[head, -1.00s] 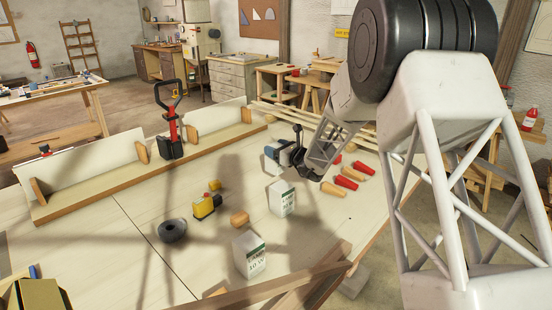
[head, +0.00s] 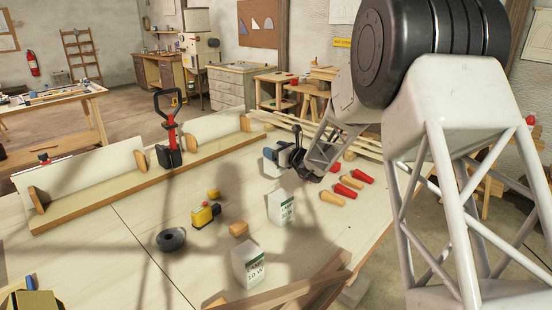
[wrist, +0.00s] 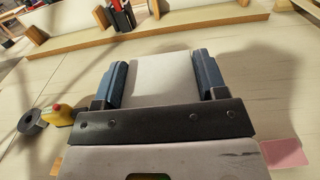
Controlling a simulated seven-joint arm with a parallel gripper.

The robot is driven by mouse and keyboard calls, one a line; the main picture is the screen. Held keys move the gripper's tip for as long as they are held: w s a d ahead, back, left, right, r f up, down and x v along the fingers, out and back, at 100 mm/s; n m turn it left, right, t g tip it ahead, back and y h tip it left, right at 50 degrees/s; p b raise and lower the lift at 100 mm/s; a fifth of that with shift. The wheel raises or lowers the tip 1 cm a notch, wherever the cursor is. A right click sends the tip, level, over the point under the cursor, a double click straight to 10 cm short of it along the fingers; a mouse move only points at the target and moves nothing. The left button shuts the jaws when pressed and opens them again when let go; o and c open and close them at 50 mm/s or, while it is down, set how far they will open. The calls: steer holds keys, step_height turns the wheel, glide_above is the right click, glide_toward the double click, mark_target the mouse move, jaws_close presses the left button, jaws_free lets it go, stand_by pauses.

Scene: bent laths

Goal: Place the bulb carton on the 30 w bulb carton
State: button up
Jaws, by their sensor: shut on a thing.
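My gripper (head: 280,155) is at the far right part of the table, its blue fingers shut on a pale carton (wrist: 160,85). In the wrist view the carton's plain light face fills the space between the fingers; its label is hidden. Two more white cartons with green tops stand upright on the table. One carton (head: 281,207) is just in front of my gripper, apart from it, its wattage too small to read surely. The other carton (head: 249,268) is nearer the camera and marked LAMP, its wattage hard to tell.
Red and orange handles (head: 345,190) lie to the right. Wooden laths (head: 300,288) cross the near edge. A pink patch (wrist: 284,152) lies lower right in the wrist view.

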steer(key=shift+s, duration=0.1)
steer(key=s+d+r, duration=0.2)
steer(key=s+r, duration=0.1)
steer(key=s, duration=1.2)
steer(key=s+d+r, duration=0.2)
steer(key=s, duration=1.4)
steer(key=shift+r, duration=0.4)
steer(key=shift+d, duration=0.1)
steer(key=w+a+f, duration=0.1)
steer(key=w+a, duration=0.1)
steer(key=w, duration=1.3)
steer(key=shift+w+a+f, duration=0.25)
steer(key=shift+w+a, duration=0.1)
steer(key=shift+a, duration=0.05)
steer(key=shift+f, duration=0.1)
steer(key=shift+f, duration=1.65)
steer(key=shift+f, duration=0.1)
steer(key=o, duration=1)
steer(key=shift+f, duration=0.1)
